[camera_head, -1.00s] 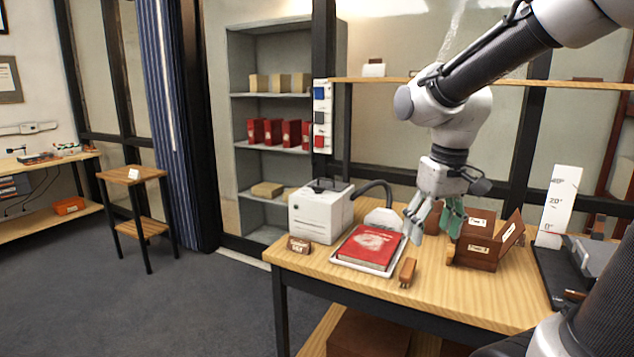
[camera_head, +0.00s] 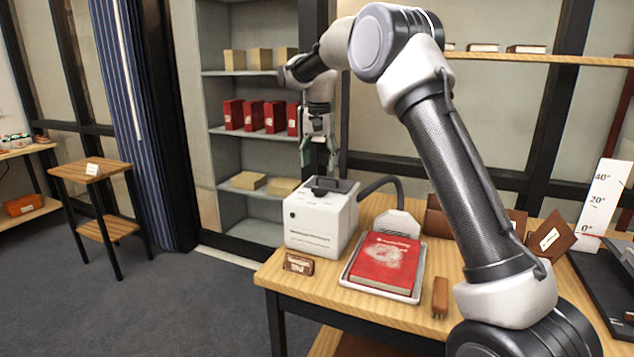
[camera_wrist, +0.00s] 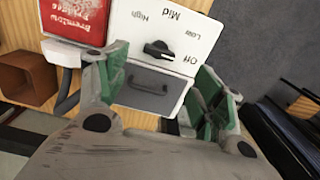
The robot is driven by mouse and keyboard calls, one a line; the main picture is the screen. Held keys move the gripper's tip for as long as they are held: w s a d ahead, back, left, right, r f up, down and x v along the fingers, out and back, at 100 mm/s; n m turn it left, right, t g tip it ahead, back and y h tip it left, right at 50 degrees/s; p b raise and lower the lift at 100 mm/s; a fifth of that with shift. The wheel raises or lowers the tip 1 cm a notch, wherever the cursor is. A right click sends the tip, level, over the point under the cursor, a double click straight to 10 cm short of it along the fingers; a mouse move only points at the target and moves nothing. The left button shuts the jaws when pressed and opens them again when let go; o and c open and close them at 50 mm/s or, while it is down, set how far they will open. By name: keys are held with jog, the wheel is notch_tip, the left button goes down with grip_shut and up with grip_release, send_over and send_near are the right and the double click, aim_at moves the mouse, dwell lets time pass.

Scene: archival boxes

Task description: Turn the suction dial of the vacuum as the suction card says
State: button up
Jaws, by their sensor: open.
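The vacuum (camera_head: 320,218) is a white box with a dark handle on top and a grey hose, on the wooden table. In the wrist view its top face (camera_wrist: 195,38) shows a black dial (camera_wrist: 158,50) among the labels Off, Low, Mid and High. Which label the dial points at is hard to tell. My gripper (camera_head: 319,150) is open and empty above the vacuum, pointing down. In the wrist view its green-padded fingers (camera_wrist: 160,76) stand apart either side of the handle (camera_wrist: 148,84), the dial beyond. I cannot pick out a readable suction card.
A red book (camera_head: 384,262) lies in a white tray (camera_head: 352,277) right of the vacuum, beside the hose nozzle (camera_head: 398,222). A small brown sign (camera_head: 298,263) stands at the front left table edge, its text unclear. Grey shelves (camera_head: 228,145) stand behind. A stool (camera_head: 90,172) holds a white card.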

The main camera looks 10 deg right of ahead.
aim_at(319, 188)
jog(key=shift+s+f, duration=0.1)
jog(key=shift+f, duration=3.75)
jog(key=c, duration=1)
